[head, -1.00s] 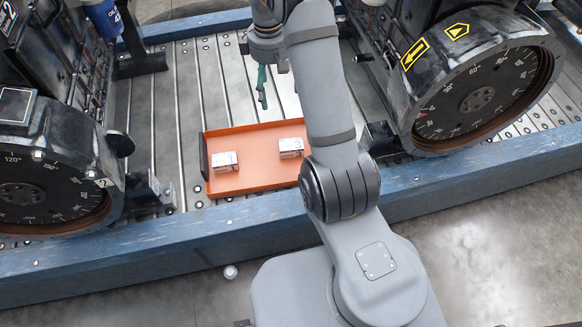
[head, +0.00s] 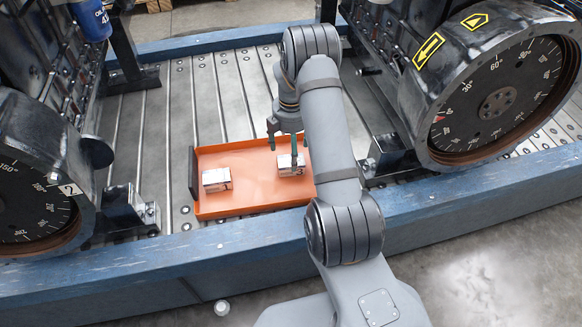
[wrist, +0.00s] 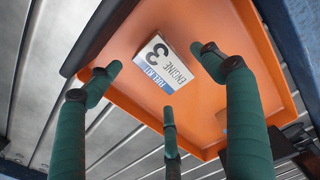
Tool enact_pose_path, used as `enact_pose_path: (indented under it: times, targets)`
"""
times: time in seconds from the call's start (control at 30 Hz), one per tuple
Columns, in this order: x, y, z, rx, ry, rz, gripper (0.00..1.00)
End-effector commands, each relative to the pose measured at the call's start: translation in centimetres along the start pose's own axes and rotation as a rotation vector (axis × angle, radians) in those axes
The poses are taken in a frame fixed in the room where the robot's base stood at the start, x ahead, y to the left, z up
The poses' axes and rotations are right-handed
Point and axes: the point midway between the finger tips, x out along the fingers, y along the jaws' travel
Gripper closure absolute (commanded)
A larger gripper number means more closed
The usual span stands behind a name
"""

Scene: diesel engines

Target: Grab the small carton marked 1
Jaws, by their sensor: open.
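Two small pale cartons lie in an orange tray, a left carton (head: 216,180) and a right carton (head: 285,168). Their marks are too small to read in the head view. In the wrist view one carton (wrist: 162,63) shows, with a large 3, the word ENGINE and a blue band on its top face. I cannot tell which of the two it is, and no mark 1 is legible. My three-fingered green gripper (head: 282,145) points down at the right carton and partly covers it in the head view. In the wrist view its fingers (wrist: 157,85) are spread, with nothing between them.
The orange tray (head: 250,192) has a dark left wall (head: 193,173) and sits on a slotted metal bed (head: 150,140). Engines with large dials stand left (head: 35,190) and right (head: 495,100). A blue beam (head: 200,252) runs along the front.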

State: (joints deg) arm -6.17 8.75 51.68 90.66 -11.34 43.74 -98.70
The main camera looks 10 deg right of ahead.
Motion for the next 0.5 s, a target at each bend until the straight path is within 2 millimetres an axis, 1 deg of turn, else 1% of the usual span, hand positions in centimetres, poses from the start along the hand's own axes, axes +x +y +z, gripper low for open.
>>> enact_pose_path:
  times: [0.03, 0.1, 0.23, 0.3, 0.5]
  targets:
    - [1.0, 0.1, 0.0, 0.000, 0.000, -0.001, 0.20]
    - [2.2, 0.2, -0.1, 0.000, 0.000, -0.001, 0.20]
    - [4.0, 0.3, -0.1, 0.000, 0.000, -0.001, 0.20]
    - [4.5, 0.3, -0.1, 0.000, 0.000, -0.001, 0.20]
    - [4.4, 0.4, -0.1, 0.000, 0.000, 0.000, 0.20]
